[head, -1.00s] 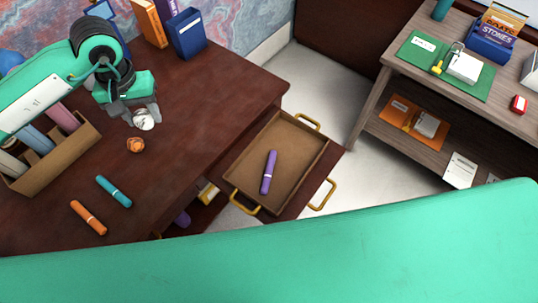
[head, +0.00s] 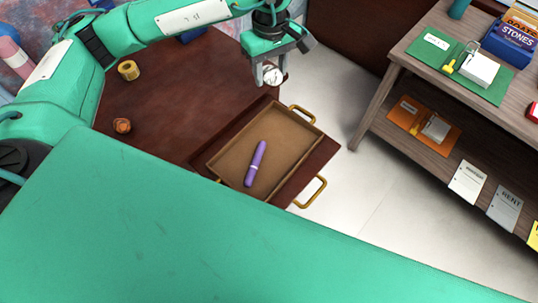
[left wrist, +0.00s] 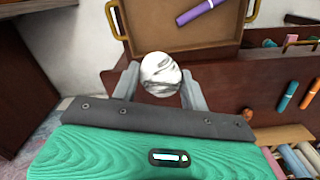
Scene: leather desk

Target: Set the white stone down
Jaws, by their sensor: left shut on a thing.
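The white stone (head: 273,76), round with grey veins, is between the fingers of my left gripper (head: 270,80), which is shut on it. In the left wrist view the stone (left wrist: 160,72) shows between the two grey fingertips. In the head view the gripper is in the air near the back edge of the brown tray (head: 222,158). The tray has gold handles and sits at the desk's right end. A purple marker-like stick (head: 255,164) lies in it. My right gripper is not in view.
A brown stone (head: 122,125) and a yellow ring-shaped roll (head: 128,70) are on the dark desk (head: 165,110). A wooden shelf (head: 400,60) stands at the right, holding a green mat (head: 430,50) and a blue box marked STONES (head: 512,45). Pale floor lies between desk and shelf.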

